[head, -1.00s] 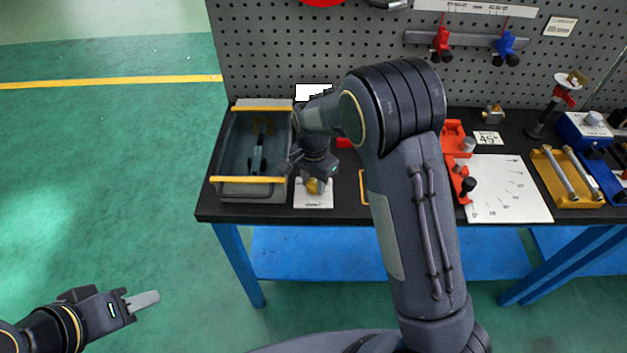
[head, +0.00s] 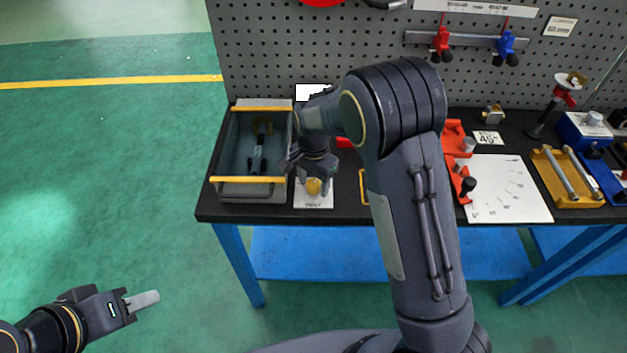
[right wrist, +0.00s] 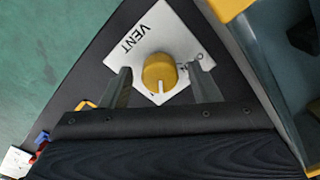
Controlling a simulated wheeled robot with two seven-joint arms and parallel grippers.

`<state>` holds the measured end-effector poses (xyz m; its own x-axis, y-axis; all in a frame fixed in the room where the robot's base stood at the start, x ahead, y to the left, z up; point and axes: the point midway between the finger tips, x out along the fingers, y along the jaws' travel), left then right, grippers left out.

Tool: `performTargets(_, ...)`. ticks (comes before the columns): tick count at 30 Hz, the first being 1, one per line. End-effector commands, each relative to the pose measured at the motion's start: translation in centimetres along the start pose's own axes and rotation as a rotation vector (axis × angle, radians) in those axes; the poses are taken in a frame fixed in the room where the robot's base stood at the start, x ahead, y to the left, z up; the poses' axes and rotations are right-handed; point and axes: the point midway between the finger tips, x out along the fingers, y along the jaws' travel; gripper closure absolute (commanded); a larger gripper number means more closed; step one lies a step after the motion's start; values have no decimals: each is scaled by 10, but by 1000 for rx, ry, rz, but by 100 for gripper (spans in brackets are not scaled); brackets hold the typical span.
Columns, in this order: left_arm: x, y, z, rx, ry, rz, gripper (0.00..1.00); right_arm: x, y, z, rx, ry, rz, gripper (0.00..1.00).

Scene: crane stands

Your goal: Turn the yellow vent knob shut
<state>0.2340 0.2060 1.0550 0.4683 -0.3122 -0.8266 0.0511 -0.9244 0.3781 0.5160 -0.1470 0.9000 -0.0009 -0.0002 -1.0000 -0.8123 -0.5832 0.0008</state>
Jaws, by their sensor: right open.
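The yellow vent knob (head: 314,186) sits on a white plate (head: 313,201) near the front edge of the bench. In the right wrist view the knob (right wrist: 159,72) shows from above, with a pale pointer line toward the bottom of the picture. The plate (right wrist: 150,38) reads "VENT". My right gripper (right wrist: 162,82) is open, with one finger on each side of the knob and a visible gap to each. In the head view my right gripper (head: 314,172) is partly hidden by its own wrist. My left gripper (head: 143,301) hangs over the floor, away from the bench.
A grey bin with yellow edges (head: 250,187) stands just left of the plate, close to my right gripper. Orange holders (head: 458,180), a white angle sheet (head: 508,190) and a yellow tray (head: 567,192) lie to the right. A pegboard (head: 300,50) rises behind.

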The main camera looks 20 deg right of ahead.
Motion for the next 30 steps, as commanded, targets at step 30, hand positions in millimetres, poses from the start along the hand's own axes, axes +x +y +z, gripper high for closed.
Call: performTargets(30,3,-1,2,0,0,0,64,-76,1,0,-51,6,-17,44)
